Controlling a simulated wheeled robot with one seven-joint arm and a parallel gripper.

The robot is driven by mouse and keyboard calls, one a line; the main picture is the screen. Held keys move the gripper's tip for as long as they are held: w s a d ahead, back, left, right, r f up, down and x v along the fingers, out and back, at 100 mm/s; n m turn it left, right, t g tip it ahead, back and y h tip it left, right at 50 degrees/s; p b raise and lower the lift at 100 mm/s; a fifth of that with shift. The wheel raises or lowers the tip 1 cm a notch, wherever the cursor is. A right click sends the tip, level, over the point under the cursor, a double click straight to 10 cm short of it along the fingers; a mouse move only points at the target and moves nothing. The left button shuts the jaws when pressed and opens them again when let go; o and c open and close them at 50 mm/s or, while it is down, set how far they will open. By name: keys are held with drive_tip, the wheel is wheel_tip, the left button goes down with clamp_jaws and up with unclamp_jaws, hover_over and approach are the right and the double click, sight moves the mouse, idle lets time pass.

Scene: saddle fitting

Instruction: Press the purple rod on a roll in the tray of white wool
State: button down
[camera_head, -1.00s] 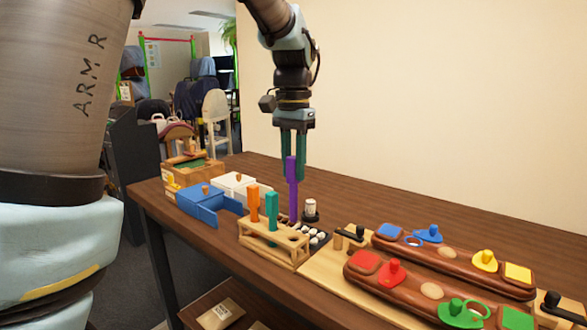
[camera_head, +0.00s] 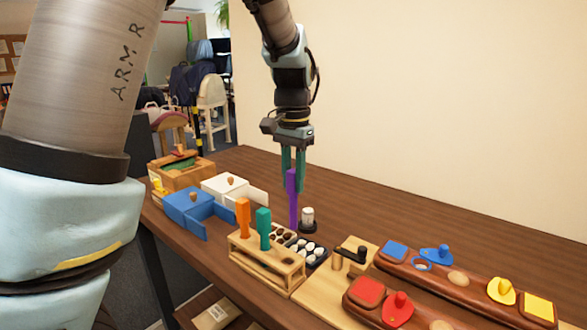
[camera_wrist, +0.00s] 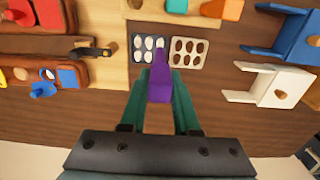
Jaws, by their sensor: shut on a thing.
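My gripper (camera_head: 293,165) is shut on the upper part of the purple rod (camera_head: 292,198), which hangs upright above the table. In the wrist view the rod (camera_wrist: 160,78) sits between my teal fingertips (camera_wrist: 160,88). The dark tray of white wool rolls (camera_wrist: 134,48) lies under and beyond the rod's tip, and the rod covers part of its right side. This tray (camera_head: 324,259) shows behind the wooden rack in the head view. A pale tray of brown rolls (camera_wrist: 204,54) lies beside it. I cannot tell how high the tip is above the trays.
A wooden rack (camera_head: 265,270) holds an orange peg (camera_head: 243,217) and a teal peg (camera_head: 264,228). A white cylinder on a dark base (camera_head: 307,215) stands close behind the rod. Blue (camera_head: 190,205) and white (camera_head: 226,187) boxes stand left. Boards with coloured pieces (camera_head: 465,285) lie right.

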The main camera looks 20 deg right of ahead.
sight(293, 206)
drive_tip(key=shift+f+b, duration=2)
drive_tip(key=shift+f, duration=0.35)
drive_tip(key=shift+f+b, duration=0.45)
drive_tip(key=shift+f, duration=0.7)
idle(0.6)
drive_tip(key=shift+r, duration=0.1)
drive_tip(key=shift+r+p, duration=3.05)
drive_tip(key=shift+r, duration=0.4)
